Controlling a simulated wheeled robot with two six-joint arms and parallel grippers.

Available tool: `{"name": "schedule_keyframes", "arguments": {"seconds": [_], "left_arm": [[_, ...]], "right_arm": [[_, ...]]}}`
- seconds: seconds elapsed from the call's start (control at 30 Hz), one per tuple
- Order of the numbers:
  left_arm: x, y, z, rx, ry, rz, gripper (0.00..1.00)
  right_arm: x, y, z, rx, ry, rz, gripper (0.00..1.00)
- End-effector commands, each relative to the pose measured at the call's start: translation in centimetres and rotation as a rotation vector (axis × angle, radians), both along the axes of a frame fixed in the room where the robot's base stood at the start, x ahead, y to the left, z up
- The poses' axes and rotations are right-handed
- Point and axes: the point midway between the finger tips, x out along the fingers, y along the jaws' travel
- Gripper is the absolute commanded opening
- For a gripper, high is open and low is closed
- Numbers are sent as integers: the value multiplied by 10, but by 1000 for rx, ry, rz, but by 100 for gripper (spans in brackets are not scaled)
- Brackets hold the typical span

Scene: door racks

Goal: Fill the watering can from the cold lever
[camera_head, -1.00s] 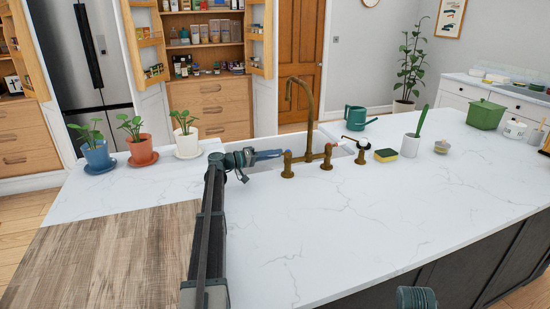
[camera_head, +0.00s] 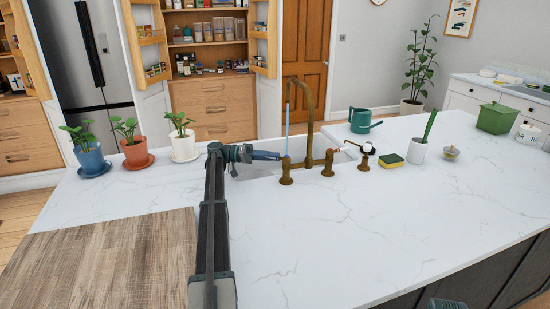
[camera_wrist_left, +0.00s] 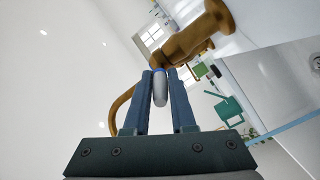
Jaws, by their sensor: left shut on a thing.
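The brass faucet (camera_head: 308,110) stands at the near edge of the white sink (camera_head: 255,169). A thin blue stream of water (camera_head: 287,128) falls from its spout, and it also shows in the wrist view (camera_wrist_left: 283,129). My left gripper (camera_head: 279,155) is shut on the cold lever (camera_wrist_left: 160,88), a white handle with a blue ring on the left brass valve (camera_head: 286,170). The green watering can (camera_head: 361,121) stands on the counter beyond the sink, to the right of the stream, not under it.
A middle valve (camera_head: 328,164) with a red mark and another brass fitting (camera_head: 364,161) stand to the right. Beyond them are a yellow-green sponge (camera_head: 390,160) and a white brush cup (camera_head: 416,150). Potted plants (camera_head: 184,146) line the left. The front counter is clear.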

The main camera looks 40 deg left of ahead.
Motion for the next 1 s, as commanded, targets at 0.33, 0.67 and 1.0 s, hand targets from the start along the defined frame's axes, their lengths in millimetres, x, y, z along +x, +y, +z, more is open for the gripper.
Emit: {"name": "schedule_keyframes", "arguments": {"seconds": [0.33,0.67,1.0], "left_arm": [[1,0,-1,2,2,-27,0],[1,0,0,1,1,-26,42],[1,0,0,0,0,-25,53]], "right_arm": [[0,0,0,0,0,0,50],[0,0,0,0,0,0,50],[0,0,0,0,0,0,50]]}}
